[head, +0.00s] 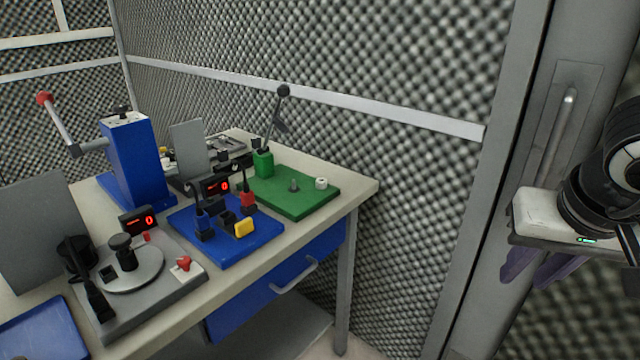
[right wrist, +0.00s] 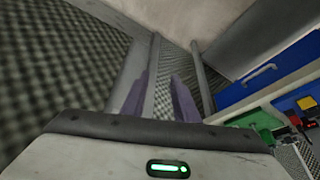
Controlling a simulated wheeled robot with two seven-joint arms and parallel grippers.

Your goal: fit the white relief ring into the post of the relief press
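A small white ring (head: 321,183) lies at the right end of a green base plate (head: 300,204) on the table. A short grey post (head: 294,185) stands on the same plate, just left of the ring and apart from it. A green block with a black-knobbed lever (head: 264,162) stands at the plate's back left. My right gripper (head: 525,276) is at the right of the head view, well away from the table. Its purple fingers are apart with nothing between them in the right wrist view (right wrist: 160,98). My left gripper is not in view.
A blue plate with clamps and a yellow block (head: 243,228) lies left of the green one. A tall blue press (head: 133,160) and a grey turntable fixture (head: 128,272) stand further left. Foam walls (head: 400,70) and a grey door frame (head: 490,180) bound the space.

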